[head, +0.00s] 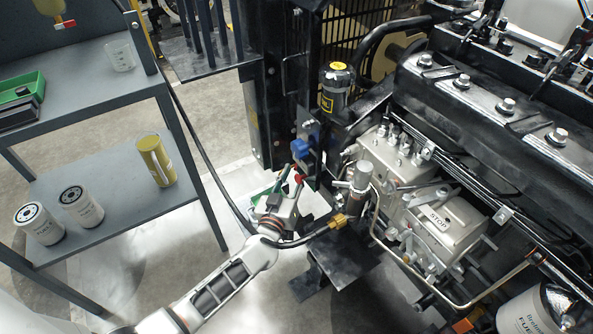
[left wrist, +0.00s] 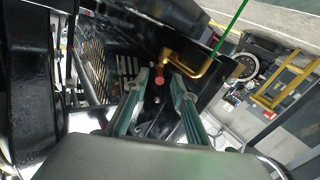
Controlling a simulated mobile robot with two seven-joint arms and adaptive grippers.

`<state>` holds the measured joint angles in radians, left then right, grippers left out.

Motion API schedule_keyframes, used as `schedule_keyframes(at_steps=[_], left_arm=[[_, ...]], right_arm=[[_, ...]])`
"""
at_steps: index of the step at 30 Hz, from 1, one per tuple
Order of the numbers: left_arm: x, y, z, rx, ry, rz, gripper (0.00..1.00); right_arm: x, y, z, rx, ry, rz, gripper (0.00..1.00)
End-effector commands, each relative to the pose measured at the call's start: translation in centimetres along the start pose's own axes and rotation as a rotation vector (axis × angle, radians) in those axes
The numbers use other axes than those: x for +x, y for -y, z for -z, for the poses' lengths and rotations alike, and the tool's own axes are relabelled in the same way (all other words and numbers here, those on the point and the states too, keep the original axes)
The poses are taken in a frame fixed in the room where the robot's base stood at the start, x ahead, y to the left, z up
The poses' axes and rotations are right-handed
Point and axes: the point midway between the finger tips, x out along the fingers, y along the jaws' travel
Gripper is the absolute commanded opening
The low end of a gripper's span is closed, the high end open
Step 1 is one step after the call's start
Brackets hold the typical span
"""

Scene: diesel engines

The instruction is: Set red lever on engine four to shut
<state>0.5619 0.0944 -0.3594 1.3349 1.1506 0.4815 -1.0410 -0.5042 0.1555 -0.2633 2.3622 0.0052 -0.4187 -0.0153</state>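My left gripper (head: 290,178) is beside the engine's near left end in the head view, its fingers pointing up and away. In the left wrist view the fingers of my left gripper (left wrist: 160,76) are apart. The red lever (head: 298,179) shows as a small red end at the fingertips. It also shows in the left wrist view (left wrist: 160,82), between the two fingers in the picture. I cannot tell whether a finger touches it. The lever's base is hidden. The engine (head: 470,120) fills the right of the head view. My right gripper is not in view.
A blue fitting (head: 303,147) and a black canister with a yellow cap (head: 337,85) sit just behind my gripper. A brass pipe (left wrist: 198,68) bends close to the fingers. A shelf (head: 105,205) with several filters stands at left. A black hose crosses near my wrist.

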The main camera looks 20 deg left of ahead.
Motion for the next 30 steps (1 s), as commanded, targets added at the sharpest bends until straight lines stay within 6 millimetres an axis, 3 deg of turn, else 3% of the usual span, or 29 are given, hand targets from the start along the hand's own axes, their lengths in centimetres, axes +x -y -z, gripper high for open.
schedule_keyframes(at_steps=[6, 14, 17, 18, 30], left_arm=[[1.3, 0.0, -0.1, 0.0, 0.002, -0.001, 0.26], [1.4, -0.1, 0.0, 0.0, 0.0, -0.001, 0.26], [1.4, -0.1, 0.0, 0.0, 0.0, -0.001, 0.03], [1.4, -0.1, 0.0, 0.0, 0.0, -0.001, 0.0], [1.3, 0.3, 0.0, 0.004, 0.008, -0.033, 0.0]], right_arm=[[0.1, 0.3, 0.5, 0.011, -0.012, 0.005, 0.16], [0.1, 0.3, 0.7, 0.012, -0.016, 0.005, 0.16], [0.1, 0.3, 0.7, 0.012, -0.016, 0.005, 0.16], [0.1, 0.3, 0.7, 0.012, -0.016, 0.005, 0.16], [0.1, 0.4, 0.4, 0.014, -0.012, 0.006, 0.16]])
